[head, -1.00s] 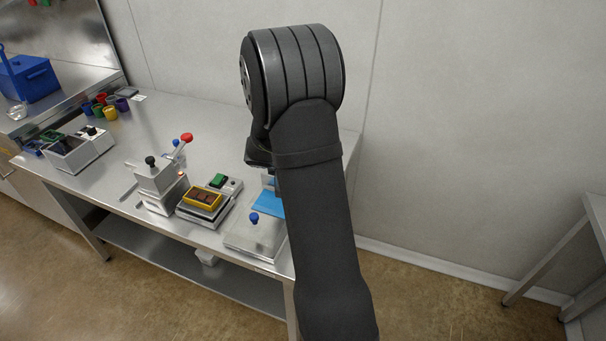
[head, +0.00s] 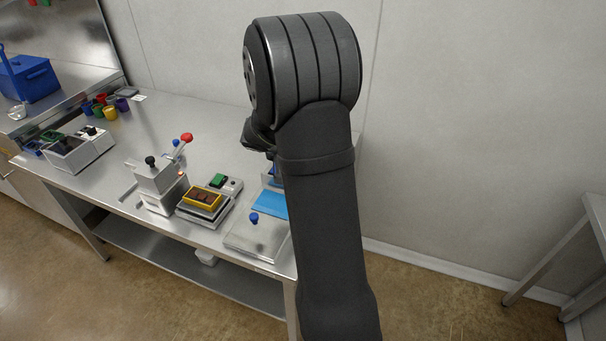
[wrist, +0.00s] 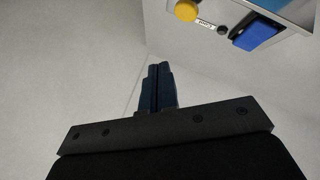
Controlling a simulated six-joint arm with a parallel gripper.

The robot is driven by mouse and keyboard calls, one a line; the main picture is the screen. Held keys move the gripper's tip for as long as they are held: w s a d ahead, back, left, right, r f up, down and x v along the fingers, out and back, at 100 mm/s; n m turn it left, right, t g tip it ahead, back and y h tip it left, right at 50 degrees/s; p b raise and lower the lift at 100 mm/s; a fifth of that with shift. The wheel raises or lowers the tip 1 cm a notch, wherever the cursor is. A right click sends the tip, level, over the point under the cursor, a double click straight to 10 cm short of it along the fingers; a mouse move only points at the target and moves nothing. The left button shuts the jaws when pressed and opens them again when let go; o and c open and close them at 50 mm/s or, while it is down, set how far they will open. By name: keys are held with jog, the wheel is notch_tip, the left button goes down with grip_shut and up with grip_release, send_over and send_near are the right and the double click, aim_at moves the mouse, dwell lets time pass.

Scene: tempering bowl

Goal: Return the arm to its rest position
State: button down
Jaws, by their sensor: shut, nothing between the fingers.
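My arm (head: 322,190) rises from the bottom of the head view, with its large dark joint at the top. My gripper (wrist: 158,70) shows in the wrist view. Its two dark blue fingers are together with nothing between them. In the head view the gripper is hidden behind my arm. The fingers point toward bare pale wall and touch nothing that I can see.
A steel table (head: 215,140) stands left of my arm. It bears a yellow-framed mould (head: 203,200), a lever device (head: 157,185), a blue pad (head: 270,203) and several coloured cups. The wrist view shows a box with a yellow knob (wrist: 186,10) and blue switch (wrist: 254,35).

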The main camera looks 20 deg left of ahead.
jog(key=shift+f, duration=1.1)
notch_tip(320, 180, up, 6)
